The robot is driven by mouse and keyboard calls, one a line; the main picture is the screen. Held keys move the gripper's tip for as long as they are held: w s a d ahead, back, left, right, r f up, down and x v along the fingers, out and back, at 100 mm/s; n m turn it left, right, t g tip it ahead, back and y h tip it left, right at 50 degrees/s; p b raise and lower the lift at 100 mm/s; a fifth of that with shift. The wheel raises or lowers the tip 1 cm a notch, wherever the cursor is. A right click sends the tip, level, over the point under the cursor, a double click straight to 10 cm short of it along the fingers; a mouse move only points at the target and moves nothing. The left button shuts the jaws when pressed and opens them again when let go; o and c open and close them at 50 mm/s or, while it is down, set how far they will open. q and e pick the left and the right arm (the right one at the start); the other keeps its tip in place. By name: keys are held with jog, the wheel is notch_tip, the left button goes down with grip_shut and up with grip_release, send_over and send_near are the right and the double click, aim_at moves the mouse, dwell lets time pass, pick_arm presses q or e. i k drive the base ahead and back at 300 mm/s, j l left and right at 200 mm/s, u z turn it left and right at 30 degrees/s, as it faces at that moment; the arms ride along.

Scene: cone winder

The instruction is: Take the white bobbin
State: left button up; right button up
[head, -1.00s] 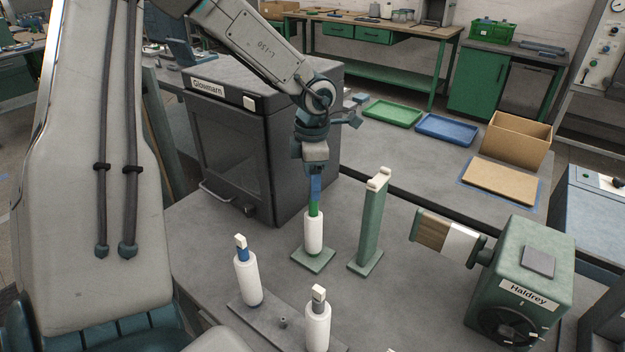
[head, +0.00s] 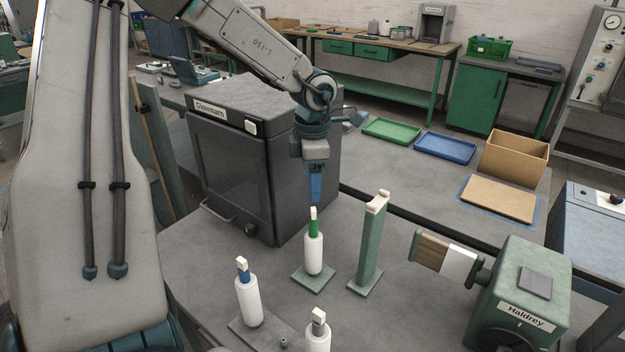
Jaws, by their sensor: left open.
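Three white bobbins stand upright in the head view. The one with a green neck and white tip (head: 313,253) stands on a small square green base (head: 313,279). The one with a blue neck (head: 247,301) and the one with a grey neck and pale tip (head: 318,337) stand at the front, by a flat grey plate (head: 262,338); the grey-necked one is cut off by the lower edge. My left gripper (head: 316,196) points down just above the green-necked bobbin's tip, open and empty, apart from it. My right gripper is out of view.
A green post with a pale forked top (head: 370,245) stands right of the green-necked bobbin. The Haldrey winder (head: 522,285) with its wound cone (head: 446,256) is at right. The dark Glowmarn cabinet (head: 235,165) is behind left. Trays and a cardboard box (head: 515,155) lie farther back.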

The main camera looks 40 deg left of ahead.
aim_at(314, 237)
jog(key=u, duration=1.35)
